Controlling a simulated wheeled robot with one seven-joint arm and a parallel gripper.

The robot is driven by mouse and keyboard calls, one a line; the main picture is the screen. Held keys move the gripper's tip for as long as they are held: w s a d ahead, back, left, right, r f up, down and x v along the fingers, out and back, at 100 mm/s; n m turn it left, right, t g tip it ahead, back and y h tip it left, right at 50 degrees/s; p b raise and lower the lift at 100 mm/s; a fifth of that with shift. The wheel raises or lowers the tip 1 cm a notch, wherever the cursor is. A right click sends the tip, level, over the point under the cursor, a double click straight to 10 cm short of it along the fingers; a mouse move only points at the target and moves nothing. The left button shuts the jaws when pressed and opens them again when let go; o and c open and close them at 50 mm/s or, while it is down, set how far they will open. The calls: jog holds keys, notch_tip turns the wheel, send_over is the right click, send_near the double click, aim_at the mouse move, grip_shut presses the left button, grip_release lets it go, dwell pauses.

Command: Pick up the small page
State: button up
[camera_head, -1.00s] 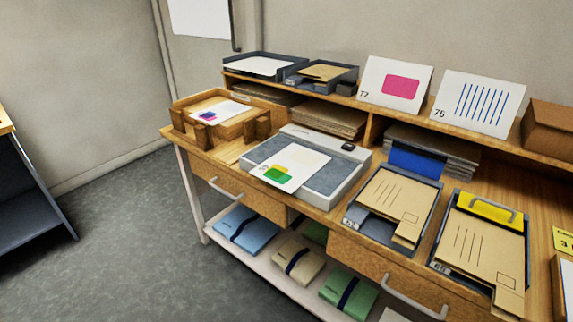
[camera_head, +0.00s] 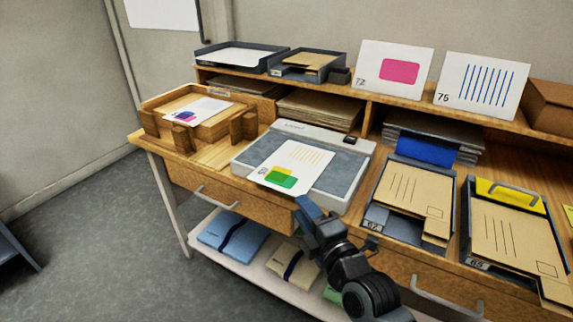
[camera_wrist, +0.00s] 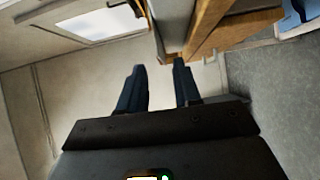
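A white page (camera_head: 297,158) with yellow and green shapes lies on a grey flat device (camera_head: 338,177) on the desk. Another white page (camera_head: 203,108) with purple and pink marks lies in a wooden tray (camera_head: 165,98) at the left. It is unclear which one is the small page. My gripper (camera_head: 308,208) is in front of the desk edge, below and to the right of the page on the device, apart from it. In the wrist view my gripper (camera_wrist: 159,68) has its two dark blue fingers apart with nothing between them.
Trays with brown envelopes (camera_head: 408,190) fill the desk's right side. A shelf (camera_head: 365,104) behind holds trays and standing cards (camera_head: 393,68). Drawer handles (camera_head: 447,299) stick out at the front. Folders (camera_head: 233,235) lie on the lower shelf. Open floor is at left.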

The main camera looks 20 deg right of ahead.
aim_at(284, 188)
jog(key=w, duration=0.3)
jog(key=w+p, duration=0.1)
jog(key=w, duration=0.2)
jog(key=w+a, duration=0.1)
jog(key=w, duration=0.2)
jog(key=shift+s, duration=0.1)
grip_shut()
